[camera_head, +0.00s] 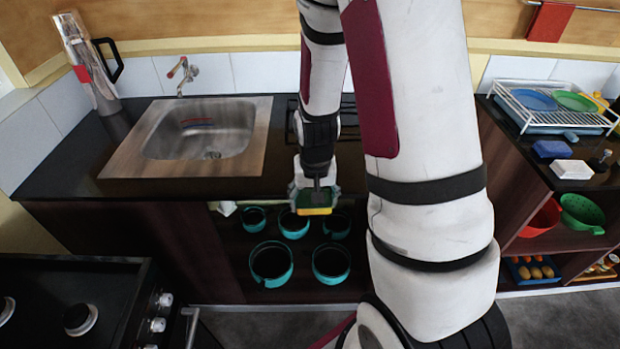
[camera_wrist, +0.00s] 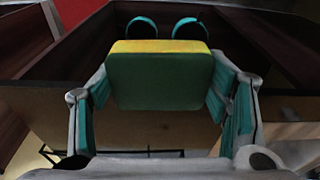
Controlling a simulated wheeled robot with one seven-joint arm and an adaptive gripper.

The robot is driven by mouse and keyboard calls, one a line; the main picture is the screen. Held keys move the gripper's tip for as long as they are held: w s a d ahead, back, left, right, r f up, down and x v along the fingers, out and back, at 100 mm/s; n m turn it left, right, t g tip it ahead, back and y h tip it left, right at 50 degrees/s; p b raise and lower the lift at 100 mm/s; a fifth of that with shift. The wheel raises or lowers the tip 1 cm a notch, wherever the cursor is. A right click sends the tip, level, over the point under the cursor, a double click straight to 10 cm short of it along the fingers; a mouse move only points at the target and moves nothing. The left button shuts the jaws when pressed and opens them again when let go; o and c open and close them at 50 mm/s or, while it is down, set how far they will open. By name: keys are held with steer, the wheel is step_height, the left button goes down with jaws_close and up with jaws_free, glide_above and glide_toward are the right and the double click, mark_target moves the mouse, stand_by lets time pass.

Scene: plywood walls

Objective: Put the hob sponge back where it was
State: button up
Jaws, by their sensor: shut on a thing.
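A sponge with a green side and a yellow side (camera_head: 316,209) is held in my gripper (camera_head: 316,196), in front of the dark counter's edge. In the wrist view the sponge (camera_wrist: 160,78) sits between the two teal-padded fingers of my gripper (camera_wrist: 162,95), which press on its left and right ends. The hob (camera_head: 75,310) is at the lower left in the head view, with black burners and knobs on its right side. No second sponge shows on the part of the hob in view.
Several teal-rimmed pots (camera_head: 271,262) stand on the open shelf below my gripper. The steel sink (camera_head: 200,130) is set in the counter. A dish rack (camera_head: 550,105) and blue and white blocks stand at right. Bare floor shows between hob and cabinet.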

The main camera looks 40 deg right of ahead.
steer(key=shift+s+d, duration=0.35)
steer(key=shift+s, duration=0.15)
steer(key=shift+w+d, duration=0.25)
steer(key=shift+w, duration=0.05)
steer(key=w+d, duration=0.2)
steer(key=w, duration=0.2)
steer(key=w+d+f, duration=0.1)
steer(key=w+d, duration=0.1)
steer(key=w, duration=0.2)
steer(key=w+d, duration=0.1)
steer(key=w, duration=0.3)
steer(key=shift+w+d+f+p, duration=0.2)
steer(key=shift+w+d+p, duration=0.15)
steer(key=shift+w+d, duration=0.05)
steer(key=shift+w+d+f+p, duration=0.1)
steer(key=shift+w+f+p, duration=0.15)
steer(key=shift+f, duration=0.65)
steer(key=shift+w+d+f+p, duration=0.1)
steer(key=shift+w+f+p, duration=0.1)
steer(key=shift+f, duration=0.7)
steer(key=o, duration=1.3)
steer(key=shift+f, duration=0.15)
